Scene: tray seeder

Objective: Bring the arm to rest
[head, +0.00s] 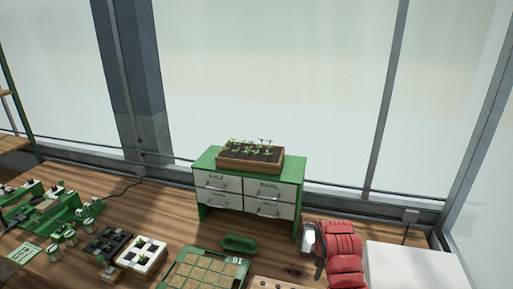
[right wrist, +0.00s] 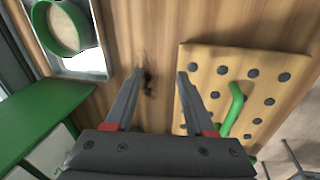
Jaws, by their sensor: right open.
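My right arm (head: 345,250), red, stands at the right of the bench in the head view, beside the green drawer cabinet (head: 206,160). Wooden surface with a dark mark shows behind the gap. My left gripper is not in view.
A seedling box (head: 240,163) sits on the cabinet. A green-rimmed seed tray (head: 176,268) and a green scoop-like piece (head: 238,243) lie before it.

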